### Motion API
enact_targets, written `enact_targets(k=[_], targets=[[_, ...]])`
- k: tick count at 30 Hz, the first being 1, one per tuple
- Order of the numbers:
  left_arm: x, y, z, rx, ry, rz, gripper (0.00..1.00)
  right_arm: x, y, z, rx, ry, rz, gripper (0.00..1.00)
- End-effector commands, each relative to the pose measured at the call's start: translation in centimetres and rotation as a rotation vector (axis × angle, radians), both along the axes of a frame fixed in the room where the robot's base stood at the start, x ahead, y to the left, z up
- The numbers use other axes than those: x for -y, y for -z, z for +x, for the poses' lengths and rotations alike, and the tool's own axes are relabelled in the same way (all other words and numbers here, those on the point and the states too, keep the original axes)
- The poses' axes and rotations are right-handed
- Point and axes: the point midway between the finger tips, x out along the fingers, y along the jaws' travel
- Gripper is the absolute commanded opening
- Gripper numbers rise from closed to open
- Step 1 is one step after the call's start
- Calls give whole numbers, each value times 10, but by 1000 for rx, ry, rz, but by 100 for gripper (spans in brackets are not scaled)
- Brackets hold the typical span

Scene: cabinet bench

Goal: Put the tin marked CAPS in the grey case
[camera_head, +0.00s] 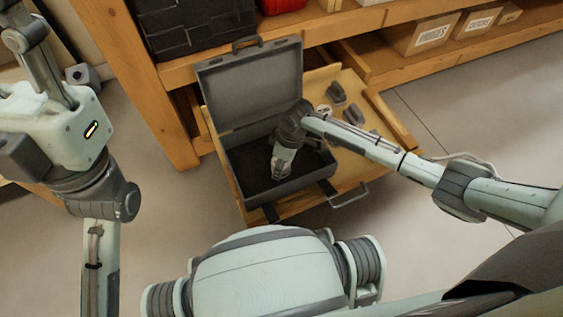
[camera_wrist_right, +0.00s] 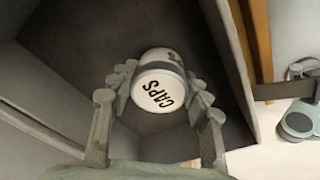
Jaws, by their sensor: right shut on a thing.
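The grey case (camera_head: 240,92) stands with its lid up on a pulled-out wooden drawer in the head view. My right arm reaches over its right side, and my right gripper (camera_head: 281,170) points down into it. The dark inside of the case lies behind the tin there. I cannot tell whether the tin touches the case floor. My left arm is at the left of the head view, its gripper out of sight.
The drawer (camera_head: 375,95) right of the case holds several small grey things (camera_head: 337,93) and a round pale one (camera_head: 323,110). Labelled cardboard boxes (camera_head: 430,35) and a dark basket (camera_head: 195,25) stand on the shelf behind. A metal handle (camera_head: 350,196) sticks out in front.

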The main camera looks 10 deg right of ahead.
Motion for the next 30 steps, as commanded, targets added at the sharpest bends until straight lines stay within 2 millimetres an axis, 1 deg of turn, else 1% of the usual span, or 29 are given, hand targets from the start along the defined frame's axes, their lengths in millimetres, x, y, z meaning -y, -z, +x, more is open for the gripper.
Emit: enact_targets(k=[12,13,18,26,30], targets=[[0,1,0,0,0,0,40,0,2,0,1,0,1,16],[0,1,0,0,0,0,40,0,2,0,1,0,1,50],[0,1,0,0,0,0,40,0,2,0,1,0,1,71],[0,1,0,-1,-1,3,40,0,3,0,0,0,0,72],[0,2,1,-3,0,4,40,1,-4,0,2,-1,1,72]])
